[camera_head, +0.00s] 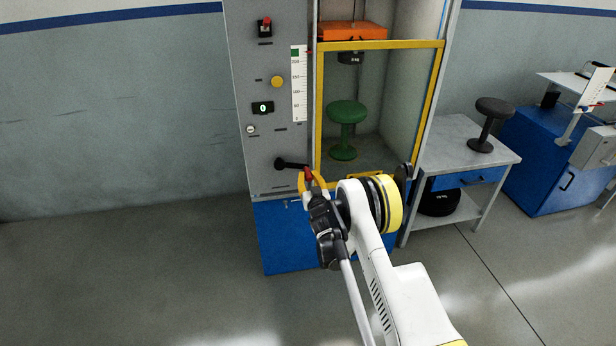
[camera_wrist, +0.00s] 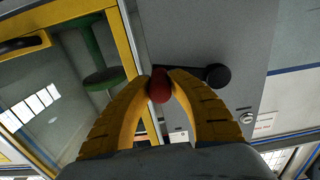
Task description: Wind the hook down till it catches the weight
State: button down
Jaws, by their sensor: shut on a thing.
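A crank with a red knob (camera_head: 308,174) and a black arm and hub (camera_head: 282,163) sits low on the grey front panel of a tall cabinet. My gripper (camera_head: 312,180) is shut on the red knob. In the wrist view the yellow fingers (camera_wrist: 160,76) close around the red knob (camera_wrist: 159,88), with the black hub (camera_wrist: 217,76) to its right. An orange block (camera_head: 352,31) is high in the cabinet, with a dark piece (camera_head: 351,58) under it. I cannot make out the hook, or tell for certain which part is the weight.
A green stool (camera_head: 346,115) stands inside the cabinet behind a yellow frame (camera_head: 320,100). The panel has a white scale (camera_head: 299,85), a yellow button (camera_head: 277,81) and a red switch (camera_head: 264,27). A side table (camera_head: 450,140) with a dark stool (camera_head: 493,112) stands right. Floor at left is clear.

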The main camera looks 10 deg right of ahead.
jog(key=shift+w+d+r+n, duration=0.1)
jog(key=shift+d+r+n, duration=0.05)
jog(key=shift+r+n, duration=1.2)
jog(key=c, duration=1.2)
grip_release()
jog(key=s, duration=0.7)
jog(key=shift+s, duration=0.3)
